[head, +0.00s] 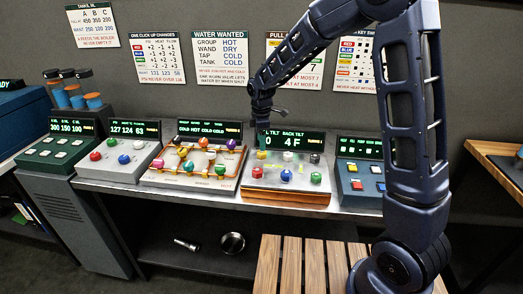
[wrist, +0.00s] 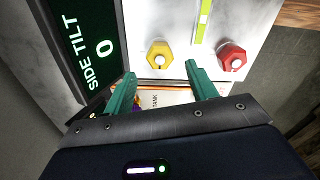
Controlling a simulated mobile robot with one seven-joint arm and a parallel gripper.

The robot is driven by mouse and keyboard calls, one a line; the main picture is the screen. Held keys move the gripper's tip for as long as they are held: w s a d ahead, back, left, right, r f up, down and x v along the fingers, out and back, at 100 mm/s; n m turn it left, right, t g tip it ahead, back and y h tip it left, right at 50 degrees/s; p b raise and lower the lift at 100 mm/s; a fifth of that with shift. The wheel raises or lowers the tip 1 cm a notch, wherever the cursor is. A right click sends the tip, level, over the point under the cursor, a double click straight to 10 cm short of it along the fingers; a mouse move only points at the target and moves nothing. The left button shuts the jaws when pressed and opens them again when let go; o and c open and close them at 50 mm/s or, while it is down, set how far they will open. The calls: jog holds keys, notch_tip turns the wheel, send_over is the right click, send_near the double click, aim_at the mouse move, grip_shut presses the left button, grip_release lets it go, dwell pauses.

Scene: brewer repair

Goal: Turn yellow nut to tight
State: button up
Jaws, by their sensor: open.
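The yellow nut (wrist: 160,54) is a hexagonal nut with a pale centre, set in the white panel in the wrist view. My gripper (wrist: 161,71) is open, with its two green fingertips a little below the nut in the picture, one toward each side. No contact with the nut shows. In the head view my gripper (head: 262,150) hangs over the left part of the tilt console. The arm's end is too small there to make out the yellow nut beside it with certainty.
A red nut (wrist: 231,57) sits right of the yellow one, past a vial with a yellow-green strip (wrist: 202,22). The SIDE TILT display (wrist: 88,50) reads 0 and stands close on the left. Other consoles flank this one, including one with orange pipes (head: 190,180).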

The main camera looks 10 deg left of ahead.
aim_at(262, 154)
jog(key=shift+f, duration=2.4)
jog(key=shift+c, duration=0.5)
jog(key=c, duration=0.9)
